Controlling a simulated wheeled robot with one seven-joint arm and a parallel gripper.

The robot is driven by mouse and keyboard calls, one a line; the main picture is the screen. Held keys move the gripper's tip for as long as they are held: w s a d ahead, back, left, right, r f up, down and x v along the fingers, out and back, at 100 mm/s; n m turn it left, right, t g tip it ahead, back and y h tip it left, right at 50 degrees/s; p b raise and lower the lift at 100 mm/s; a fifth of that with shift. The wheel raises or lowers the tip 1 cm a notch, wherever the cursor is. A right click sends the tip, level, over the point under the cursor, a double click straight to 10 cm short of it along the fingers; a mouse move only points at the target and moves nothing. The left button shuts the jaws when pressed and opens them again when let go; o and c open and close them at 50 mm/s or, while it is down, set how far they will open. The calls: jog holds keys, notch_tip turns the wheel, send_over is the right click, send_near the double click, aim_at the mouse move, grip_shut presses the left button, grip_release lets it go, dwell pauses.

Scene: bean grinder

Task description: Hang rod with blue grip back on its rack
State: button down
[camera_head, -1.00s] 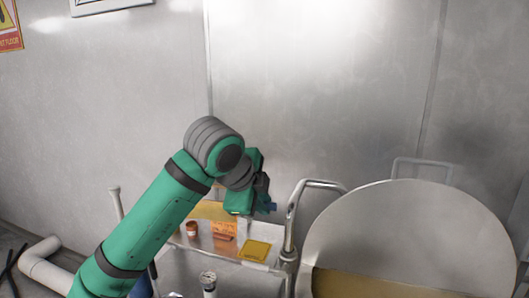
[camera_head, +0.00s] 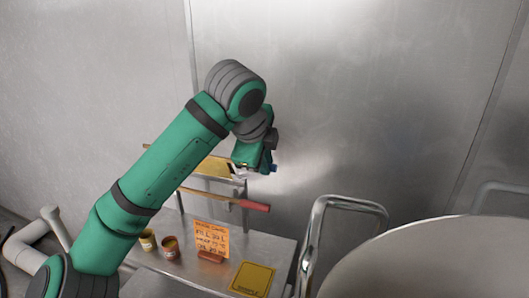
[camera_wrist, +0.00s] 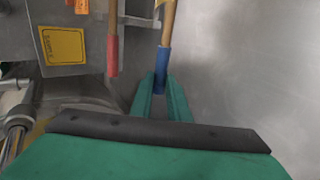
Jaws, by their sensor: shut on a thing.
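The rod with the blue grip (camera_wrist: 162,70) is held by its grip between the fingers of my gripper (camera_wrist: 160,95), which is shut on it. Its wooden shaft runs away from the gripper at the top of the wrist view. In the head view my gripper (camera_head: 262,168) is raised above the small table, with a bit of blue at its tip. The rack (camera_head: 241,190) stands below and just left of the gripper. A rod with a red grip (camera_head: 252,205) lies across it, and also shows left of the blue grip in the wrist view (camera_wrist: 113,55). Whether the held rod touches the rack I cannot tell.
The metal table (camera_head: 210,275) holds an orange note (camera_head: 211,238), a yellow card (camera_head: 253,279) and small jars (camera_head: 170,246). A curved metal handle (camera_head: 318,225) and a large round pan (camera_head: 440,260) stand to the right. A metal wall is behind.

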notch_tip(320, 180, down, 8)
jog(key=shift+f, duration=0.15)
dwell(1.1)
jog(key=shift+w, duration=0.1)
jog(key=c, duration=1.6)
grip_release()
jog(key=v, duration=1)
jog(key=shift+s+r, duration=0.25)
jog(key=shift+r, duration=0.05)
